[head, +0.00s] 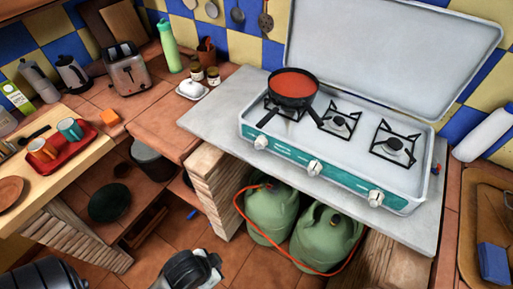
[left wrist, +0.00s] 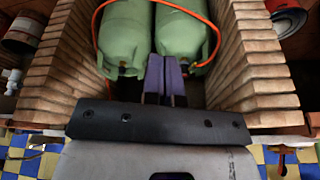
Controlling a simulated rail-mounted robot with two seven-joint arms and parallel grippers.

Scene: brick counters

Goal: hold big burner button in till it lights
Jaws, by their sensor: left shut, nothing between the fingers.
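A white camping stove (head: 225,124) with a teal front panel (head: 345,180) stands on the grey counter. Its front carries a left knob (head: 262,142), a middle knob (head: 314,167) and a right knob (head: 375,198). The left burner is under a black pan of red sauce (head: 294,84). The middle burner (head: 340,124) and right burner (head: 394,144) are bare, and no flame shows. The button cannot be told apart from the knobs. My left gripper (left wrist: 166,76) is shut and empty, with green gas bottles beyond it in the left wrist view. My right gripper is not visible.
Two green gas bottles (head: 270,216) with an orange hose (head: 240,212) stand between brick piers (head: 218,185) below the counter. The stove lid (head: 390,45) is raised. The floor left of the piers has free room.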

